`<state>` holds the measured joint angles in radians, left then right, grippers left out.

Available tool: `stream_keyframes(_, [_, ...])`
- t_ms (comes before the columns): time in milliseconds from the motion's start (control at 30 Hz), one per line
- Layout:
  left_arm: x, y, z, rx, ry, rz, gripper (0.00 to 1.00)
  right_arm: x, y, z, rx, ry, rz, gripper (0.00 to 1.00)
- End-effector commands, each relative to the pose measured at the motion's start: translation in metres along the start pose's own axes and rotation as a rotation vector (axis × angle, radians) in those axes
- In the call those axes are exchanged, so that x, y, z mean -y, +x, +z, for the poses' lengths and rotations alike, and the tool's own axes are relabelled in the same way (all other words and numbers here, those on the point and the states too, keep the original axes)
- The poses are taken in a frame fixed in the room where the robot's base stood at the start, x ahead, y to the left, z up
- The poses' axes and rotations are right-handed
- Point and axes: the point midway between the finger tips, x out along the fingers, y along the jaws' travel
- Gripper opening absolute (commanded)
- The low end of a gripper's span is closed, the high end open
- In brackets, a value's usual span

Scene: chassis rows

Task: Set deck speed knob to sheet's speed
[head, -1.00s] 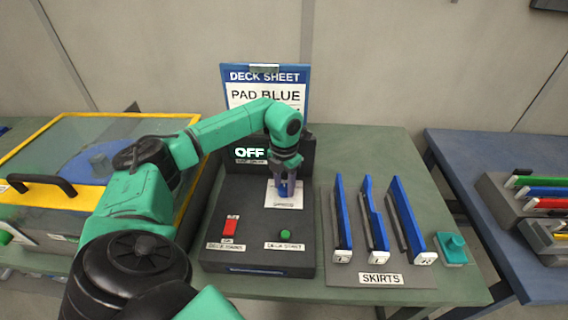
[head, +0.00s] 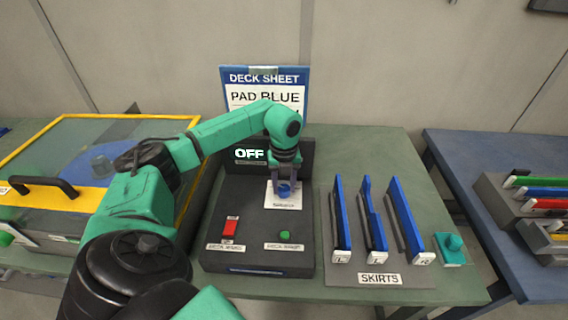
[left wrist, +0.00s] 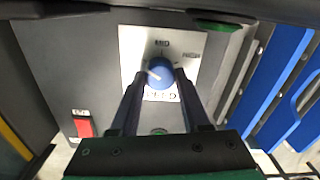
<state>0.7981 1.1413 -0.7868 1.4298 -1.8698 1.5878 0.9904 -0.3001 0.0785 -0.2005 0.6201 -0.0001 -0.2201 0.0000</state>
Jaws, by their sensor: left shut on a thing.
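The blue speed knob (left wrist: 159,73) sits on a white plate (left wrist: 130,45) marked MID at the top and HIGH at the upper right in the left wrist view. Its white pointer mark faces the lower left there. My left gripper (head: 285,188) is shut on the knob, one finger on each side; the fingers also show in the left wrist view (left wrist: 156,76). The deck sheet (head: 262,76) stands behind and reads DECK SHEET and PAD BLUE. My arm hides most of its lower line. The display (head: 249,154) reads OFF. My right gripper is not in view.
The dark console has a red switch (head: 230,228) and a green button (head: 284,237) in front of the knob. Blue skirts (head: 342,215) stand in a rack to the right, beside a teal block (head: 453,247). A yellow-framed clear-lidded box (head: 70,195) is at the left.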

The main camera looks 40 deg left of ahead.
Motion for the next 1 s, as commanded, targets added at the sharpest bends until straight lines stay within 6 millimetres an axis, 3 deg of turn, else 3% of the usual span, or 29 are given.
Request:
stream_keyframes(667, [0.0012,-0.0049,0.0043,0.013,-0.070,-0.011,0.00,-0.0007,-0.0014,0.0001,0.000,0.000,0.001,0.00])
stream_keyframes(700, [0.0012,-0.0047,0.0041,0.012,-0.069,-0.010,0.61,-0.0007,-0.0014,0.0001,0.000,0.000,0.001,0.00])
stream_keyframes(733, [0.0011,-0.0044,0.0038,0.011,-0.069,-0.009,0.73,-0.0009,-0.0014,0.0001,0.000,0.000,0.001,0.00])
stream_keyframes(1000, [0.0005,-0.0020,0.0018,0.005,-0.066,-0.004,0.76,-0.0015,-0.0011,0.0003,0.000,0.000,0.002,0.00])
